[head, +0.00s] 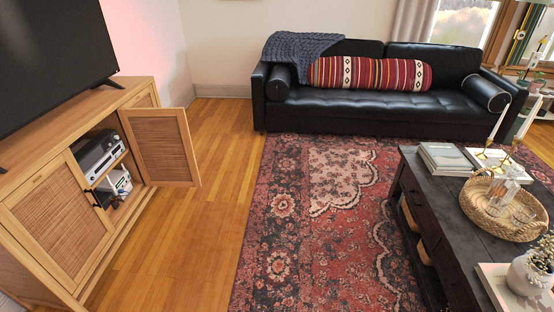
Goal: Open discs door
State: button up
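A wooden media cabinet (85,112) stands along the left side in the head view. One woven-front door (160,146) stands swung open, out over the floor. Its open compartment shows a silver and black player (98,154) on a shelf and a white device (117,183) below. A second woven-front door (52,212), left of the opening, looks shut, with a small dark fitting (97,197) near its right edge. I see no label telling which door is the discs door, and no discs are clearly visible. My gripper is not in view.
A black television (52,55) stands on the cabinet. Bare wood floor (215,170) lies open in front. A red patterned rug (315,225) covers the middle. A black sofa (375,95) is at the back, and a dark coffee table (425,200) with a basket stands right.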

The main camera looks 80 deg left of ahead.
aim_at(57, 216)
jog(key=u, duration=3.5)
jog(key=i, duration=0.6)
jog(key=z, duration=0.5)
jog(key=i, duration=1.5)
jog(key=u, duration=0.75)
